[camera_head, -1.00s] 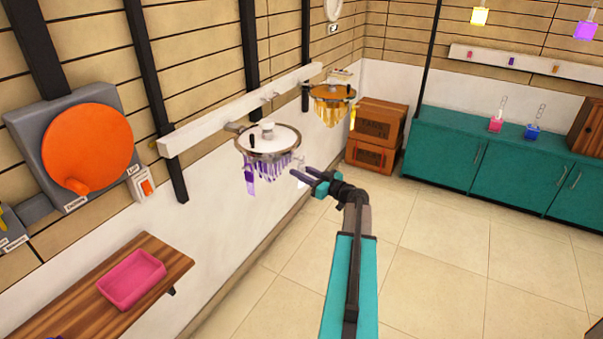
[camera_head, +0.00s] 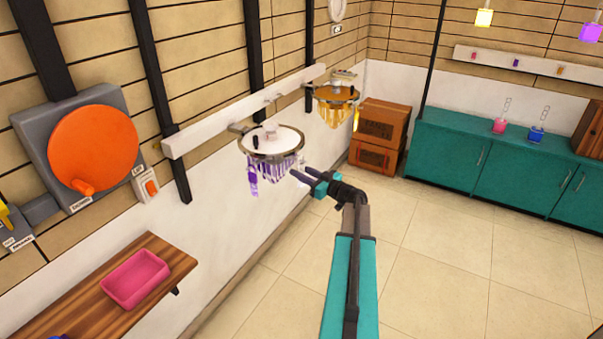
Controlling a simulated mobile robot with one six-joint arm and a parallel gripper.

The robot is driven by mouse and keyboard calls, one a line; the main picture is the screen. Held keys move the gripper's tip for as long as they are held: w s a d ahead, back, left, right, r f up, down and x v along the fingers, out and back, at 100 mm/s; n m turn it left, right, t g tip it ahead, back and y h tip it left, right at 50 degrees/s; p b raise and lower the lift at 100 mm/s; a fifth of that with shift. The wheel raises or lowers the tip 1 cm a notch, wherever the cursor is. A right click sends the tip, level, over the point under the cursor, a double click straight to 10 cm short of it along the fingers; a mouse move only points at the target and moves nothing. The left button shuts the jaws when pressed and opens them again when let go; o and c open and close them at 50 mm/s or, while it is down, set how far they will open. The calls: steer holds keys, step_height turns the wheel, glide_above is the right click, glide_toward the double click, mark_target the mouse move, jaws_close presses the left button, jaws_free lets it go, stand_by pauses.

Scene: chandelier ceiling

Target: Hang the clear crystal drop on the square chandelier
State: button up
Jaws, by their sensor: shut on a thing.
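My gripper (camera_head: 297,174) is at the near right edge of the front chandelier and is shut on a small pale thing (camera_head: 300,161). It looks like the clear crystal drop, but it is too small and pale to make out fully. The front chandelier (camera_head: 271,138) has a white top, a metal rim that looks round, and purple drops, with one longer purple piece at its left. Behind it hangs a second chandelier (camera_head: 337,93) with amber drops; its rim shape is hard to tell. I cannot tell which one is square. I cannot tell whether the held piece touches the front chandelier.
A white rail (camera_head: 243,111) runs along the wall behind the chandeliers. An orange disc (camera_head: 93,148) is on the left wall above a wooden shelf (camera_head: 75,305) with a pink tray (camera_head: 136,279). Crates (camera_head: 380,135) and teal cabinets (camera_head: 500,170) stand behind; the tiled floor is clear.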

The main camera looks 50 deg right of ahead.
steer(key=shift+f+p, duration=0.35)
steer(key=shift+f, duration=0.35)
stand_by(0.9)
stand_by(0.3)
steer(key=o, duration=1.8)
steer(key=s+d+p, duration=0.1)
steer(key=s, duration=0.6)
steer(key=shift+d+p, duration=0.3)
steer(key=shift+p, duration=0.1)
steer(key=shift+s+f, duration=0.1)
steer(key=shift+s, duration=0.1)
stand_by(0.5)
